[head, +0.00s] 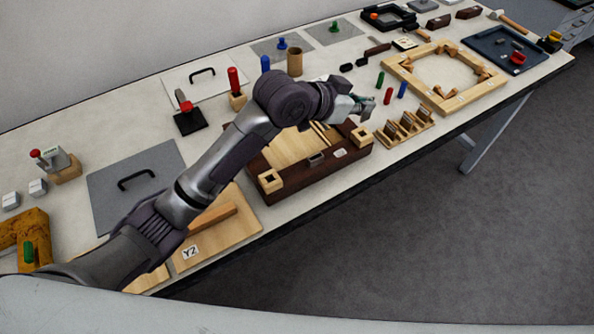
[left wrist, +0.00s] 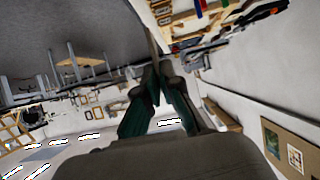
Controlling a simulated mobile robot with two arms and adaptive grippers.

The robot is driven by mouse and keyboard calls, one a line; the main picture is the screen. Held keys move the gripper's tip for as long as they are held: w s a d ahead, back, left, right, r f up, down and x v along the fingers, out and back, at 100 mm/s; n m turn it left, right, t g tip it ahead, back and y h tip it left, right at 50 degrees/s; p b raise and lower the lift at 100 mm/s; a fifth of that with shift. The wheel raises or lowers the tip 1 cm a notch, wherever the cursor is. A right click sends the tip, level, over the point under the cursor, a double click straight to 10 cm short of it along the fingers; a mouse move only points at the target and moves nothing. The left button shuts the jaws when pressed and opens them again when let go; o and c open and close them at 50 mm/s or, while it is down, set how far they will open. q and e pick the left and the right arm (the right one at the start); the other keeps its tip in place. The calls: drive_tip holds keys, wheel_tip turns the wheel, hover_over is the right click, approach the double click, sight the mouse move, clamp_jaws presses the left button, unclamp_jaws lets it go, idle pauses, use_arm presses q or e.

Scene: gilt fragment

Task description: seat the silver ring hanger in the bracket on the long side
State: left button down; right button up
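A dark brown wooden frame (head: 300,186) with a light wood floor lies on the bench, partly hidden behind my left arm. A small grey bracket (head: 316,159) sits midway along its near long side. Light wood sockets stand at its near left corner (head: 270,180) and near right corner (head: 360,137). I cannot pick out the silver ring hanger for certain. My left gripper (head: 366,108) is above the frame's right end; in the left wrist view (left wrist: 157,70) its green-dark fingers meet at the tips, with nothing seen between them. My right gripper is not in view.
A light wood square frame (head: 445,75) lies farther right. A grey panel with a black handle (head: 137,180) lies left.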

use_arm(q)
drive_tip(key=s+a+f+p, duration=0.2)
drive_tip(key=a+f, duration=0.2)
drive_tip(key=a, duration=0.1)
hover_over(309, 160)
wheel_tip(309, 160, down, 2)
drive_tip(key=shift+f+p, duration=0.25)
drive_tip(key=shift+p, duration=0.1)
drive_tip(key=shift+f, duration=0.2)
wheel_tip(309, 160, down, 3)
drive_tip(key=shift+f+p, duration=0.2)
drive_tip(key=shift+p, duration=0.25)
drive_tip(key=shift+f, duration=0.25)
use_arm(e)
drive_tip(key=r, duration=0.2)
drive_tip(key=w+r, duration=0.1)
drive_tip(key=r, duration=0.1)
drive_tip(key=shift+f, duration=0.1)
